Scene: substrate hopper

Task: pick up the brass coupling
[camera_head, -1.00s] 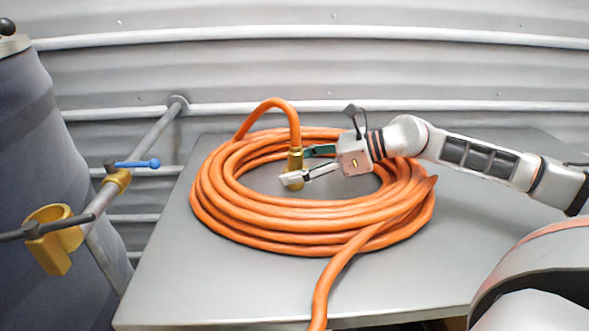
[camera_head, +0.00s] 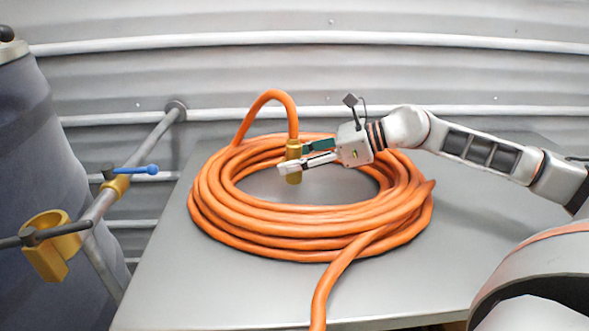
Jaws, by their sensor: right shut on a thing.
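The brass coupling (camera_head: 294,149) is on the end of the orange hose (camera_head: 270,95), which arches up out of its coil and comes down into the coupling. The coupling hangs upright above the middle of the coil. My right gripper (camera_head: 291,160) comes in from the right and is shut on the coupling, its fingers across the coupling's middle and hiding part of it. The lower end of the coupling shows below the fingers and looks clear of the table top. My left gripper is not in view.
The coiled hose lies on a grey table (camera_head: 180,285), and its tail runs off the front edge. At left stand a dark drum (camera_head: 30,130) and a grey pipe with a blue-handled valve (camera_head: 137,170) and a yellow clamp (camera_head: 45,262). A corrugated wall (camera_head: 400,75) closes the back.

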